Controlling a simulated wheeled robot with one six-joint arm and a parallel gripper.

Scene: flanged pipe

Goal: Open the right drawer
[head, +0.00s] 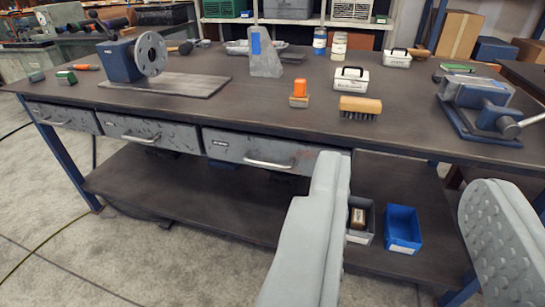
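The right drawer (232,146) is the rightmost of three grey, scuffed drawers under the front edge of the workbench (250,112). It looks shut. Its curved metal bar handle (268,163) is at the middle of its front, and a small label is near its upper left. My gripper (412,172) is open, its two grey fingers spread wide with nothing between them. The left finger covers the right end of the drawer front. The gripper is nearer to me than the drawer, right of the handle and apart from it.
The middle drawer (150,132) and left drawer (60,118) look shut. On the lower shelf (190,200) stand a blue bin (403,228) and a grey bin (361,236). A brush (360,107), an orange-topped object (299,92) and a vise (482,97) are on the bench top.

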